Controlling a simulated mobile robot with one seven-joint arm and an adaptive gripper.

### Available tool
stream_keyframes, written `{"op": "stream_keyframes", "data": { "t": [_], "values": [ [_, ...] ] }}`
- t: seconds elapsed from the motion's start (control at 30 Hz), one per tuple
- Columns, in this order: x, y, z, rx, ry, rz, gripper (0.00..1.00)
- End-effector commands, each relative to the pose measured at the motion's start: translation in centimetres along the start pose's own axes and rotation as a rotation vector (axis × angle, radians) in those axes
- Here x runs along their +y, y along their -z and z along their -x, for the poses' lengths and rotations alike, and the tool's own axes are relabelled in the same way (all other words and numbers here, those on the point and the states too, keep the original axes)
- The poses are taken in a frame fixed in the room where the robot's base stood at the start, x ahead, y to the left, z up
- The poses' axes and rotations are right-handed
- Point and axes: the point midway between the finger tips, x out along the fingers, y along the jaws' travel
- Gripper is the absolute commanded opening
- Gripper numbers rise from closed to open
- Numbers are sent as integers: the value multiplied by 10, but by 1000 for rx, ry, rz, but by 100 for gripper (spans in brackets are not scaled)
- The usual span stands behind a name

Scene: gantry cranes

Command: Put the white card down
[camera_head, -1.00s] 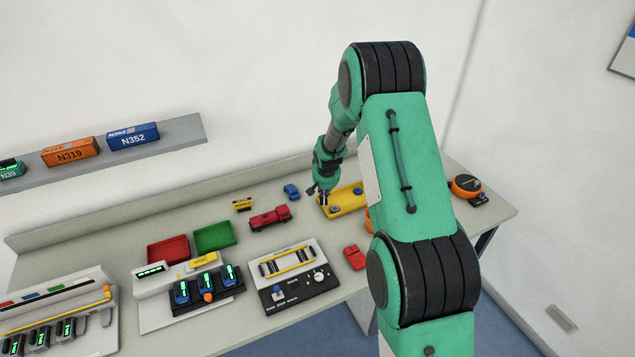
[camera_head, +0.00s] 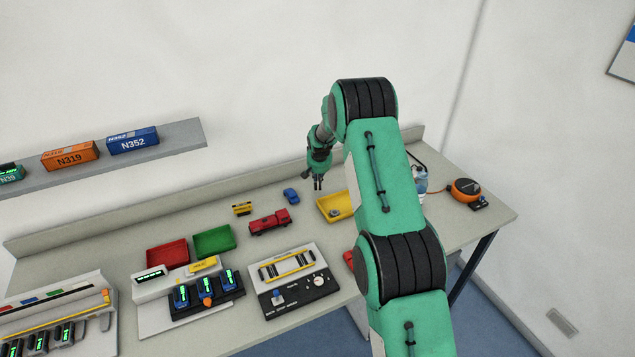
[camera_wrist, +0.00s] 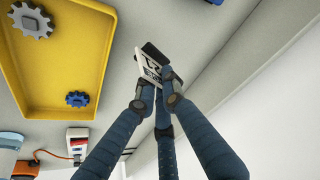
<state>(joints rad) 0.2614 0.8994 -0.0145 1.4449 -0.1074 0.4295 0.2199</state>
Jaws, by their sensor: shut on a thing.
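My gripper (camera_wrist: 156,84) is shut on the white card (camera_wrist: 149,68), which has black markings and sits tilted between the fingertips. A dark piece lies against the card's upper edge; I cannot tell whether it is a fingertip. In the head view my gripper (camera_head: 318,184) hangs above the back of the workbench, just left of the yellow tray (camera_head: 330,207). The card is too small to make out there. In the wrist view the yellow tray (camera_wrist: 62,65) lies to the left of the card, apart from it.
The tray holds a grey gear (camera_wrist: 32,19) and a blue gear (camera_wrist: 77,99). A red truck (camera_head: 270,222), a blue car (camera_head: 291,196) and a small yellow vehicle (camera_head: 242,208) stand left of it. A green tray (camera_head: 213,241) and a control panel (camera_head: 293,282) are further left and forward.

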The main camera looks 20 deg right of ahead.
Motion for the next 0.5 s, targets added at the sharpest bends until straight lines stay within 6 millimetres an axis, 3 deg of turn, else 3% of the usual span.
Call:
{"op": "stream_keyframes", "data": {
  "t": [0.23, 0.5],
  "values": [
    [-2, 19, -10, 1, 0, 1, 0],
    [-3, 22, -10, 1, 0, 1, 0]
  ]
}}
